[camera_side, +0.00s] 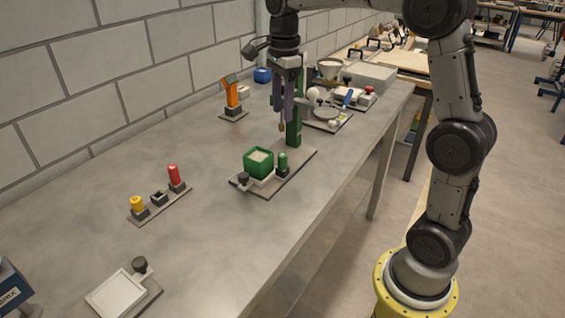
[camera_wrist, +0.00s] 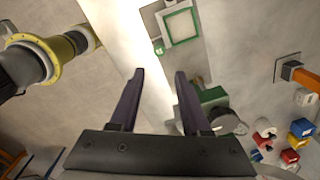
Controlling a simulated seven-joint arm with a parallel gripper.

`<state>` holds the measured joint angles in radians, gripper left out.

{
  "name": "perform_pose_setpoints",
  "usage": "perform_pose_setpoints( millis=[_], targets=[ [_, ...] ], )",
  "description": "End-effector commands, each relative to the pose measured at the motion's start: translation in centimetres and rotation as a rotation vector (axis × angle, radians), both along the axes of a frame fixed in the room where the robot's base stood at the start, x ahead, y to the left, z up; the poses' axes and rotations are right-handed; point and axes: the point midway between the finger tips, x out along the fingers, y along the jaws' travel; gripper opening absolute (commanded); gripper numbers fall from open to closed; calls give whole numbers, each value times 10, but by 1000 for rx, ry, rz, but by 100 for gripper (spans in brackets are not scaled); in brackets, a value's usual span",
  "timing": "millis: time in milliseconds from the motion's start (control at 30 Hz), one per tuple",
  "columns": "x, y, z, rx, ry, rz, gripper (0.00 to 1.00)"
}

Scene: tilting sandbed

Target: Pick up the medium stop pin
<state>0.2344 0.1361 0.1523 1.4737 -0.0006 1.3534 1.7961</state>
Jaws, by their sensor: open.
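A green pin (camera_side: 283,160) stands upright in a dark socket on the grey base plate, just right of the green sand box (camera_side: 250,168). A short yellow pin (camera_side: 137,203) and a taller red pin (camera_side: 174,172) stand in a rack (camera_side: 150,214) at left, with an empty-looking dark socket (camera_side: 158,197) between them. The green pin looks between these two in size. My gripper (camera_side: 282,116) is open and empty, above and behind the box, beside the green post (camera_side: 294,127). In the wrist view, my gripper (camera_wrist: 160,74) has its fingers apart, with the green box (camera_wrist: 167,30) beyond them.
An orange tool on a stand (camera_side: 231,96), a blue bin (camera_side: 262,75) and a balance with pan (camera_side: 327,114) stand behind. A white tray with a dark knob (camera_side: 117,296) is at front left. The table between is clear.

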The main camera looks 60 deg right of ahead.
Motion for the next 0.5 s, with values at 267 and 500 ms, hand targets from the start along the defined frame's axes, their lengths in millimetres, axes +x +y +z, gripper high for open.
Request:
perform_pose_setpoints(
  millis=[267, 500],
  targets=[
    [0, -6, -38, 7, 30, -13, 47],
    [0, -5, -80, 7, 27, -11, 47]
  ],
)
